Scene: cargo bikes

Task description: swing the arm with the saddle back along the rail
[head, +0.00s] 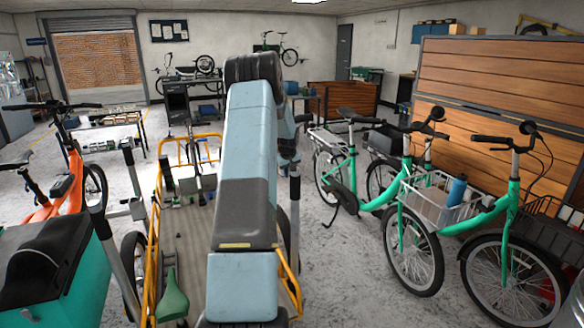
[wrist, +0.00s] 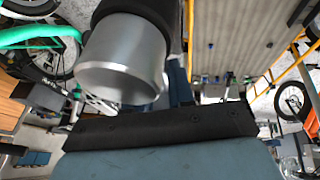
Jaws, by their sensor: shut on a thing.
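My light blue arm rises through the middle of the head view and hides most of what lies beyond it. My gripper (wrist: 160,124) shows only in part, close up, in the wrist view and is shut. A thick silver tube with a black collar (wrist: 122,62) fills the upper middle there; I cannot tell whether it belongs to the held saddle, whose seat I cannot make out. A green saddle (head: 172,297) shows at the near end of the cargo bed (head: 196,240). The yellow rail (head: 156,235) runs along the bed's left side.
Green bikes (head: 400,235) stand close on the right, in front of a wooden panel (head: 500,75). An orange bike (head: 72,180) and a teal box with a black lid (head: 50,275) are on the left. Upright silver posts (head: 133,180) stand near the bed. Open floor (head: 340,270) shows right of my arm.

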